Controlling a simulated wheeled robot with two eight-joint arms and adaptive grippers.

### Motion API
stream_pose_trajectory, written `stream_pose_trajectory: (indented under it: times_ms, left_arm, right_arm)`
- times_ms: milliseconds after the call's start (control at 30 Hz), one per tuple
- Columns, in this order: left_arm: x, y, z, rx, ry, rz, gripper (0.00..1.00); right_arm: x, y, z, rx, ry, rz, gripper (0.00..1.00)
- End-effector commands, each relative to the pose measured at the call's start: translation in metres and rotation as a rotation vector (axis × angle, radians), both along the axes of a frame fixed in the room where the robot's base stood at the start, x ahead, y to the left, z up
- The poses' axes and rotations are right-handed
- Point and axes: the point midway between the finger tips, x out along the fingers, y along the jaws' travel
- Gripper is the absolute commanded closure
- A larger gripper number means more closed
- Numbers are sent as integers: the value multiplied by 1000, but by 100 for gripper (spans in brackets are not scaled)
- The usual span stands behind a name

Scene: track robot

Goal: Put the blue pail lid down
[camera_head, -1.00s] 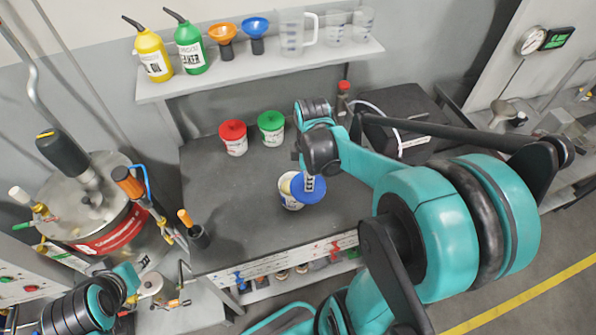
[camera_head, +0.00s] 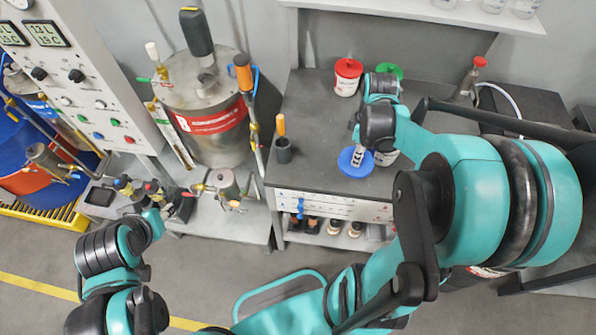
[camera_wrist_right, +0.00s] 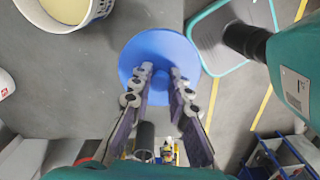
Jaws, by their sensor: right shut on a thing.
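The blue pail lid (camera_head: 356,170) is a round disc beside the open pail, over the front part of the dark bench top; I cannot tell whether it touches the bench. My right gripper (camera_head: 357,155) is shut on the lid; in the right wrist view both fingers (camera_wrist_right: 160,72) meet the blue disc (camera_wrist_right: 150,42). The open white pail (camera_head: 386,158) is mostly hidden behind my right wrist. In the right wrist view the pail (camera_wrist_right: 98,12) shows pale yellow contents at the top left. My left arm is at the lower left, and its fingers are unclear.
The dark bench top (camera_head: 315,130) is free left of the lid. A red-lidded pail (camera_head: 347,78) and a green-lidded pail (camera_head: 391,71) stand at the back. An orange-handled tool in a black holder (camera_head: 283,150) stands near the bench's left edge. A steel vessel (camera_head: 207,130) stands further left.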

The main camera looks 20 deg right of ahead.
Motion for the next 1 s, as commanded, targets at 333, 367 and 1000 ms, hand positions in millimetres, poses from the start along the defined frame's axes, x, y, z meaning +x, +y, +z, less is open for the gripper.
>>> stream_pose_trajectory:
  times_ms: [333,367,1000]
  left_arm:
    - [0,0,-25,0,0,0,60]
    - [0,0,-26,0,0,0,60]
    - [0,0,-53,0,0,0,60]
  right_arm:
    - [59,36,-46,0,0,0,100]
    - [65,39,-50,0,0,-1,100]
    - [98,60,-111,0,0,-6,100]
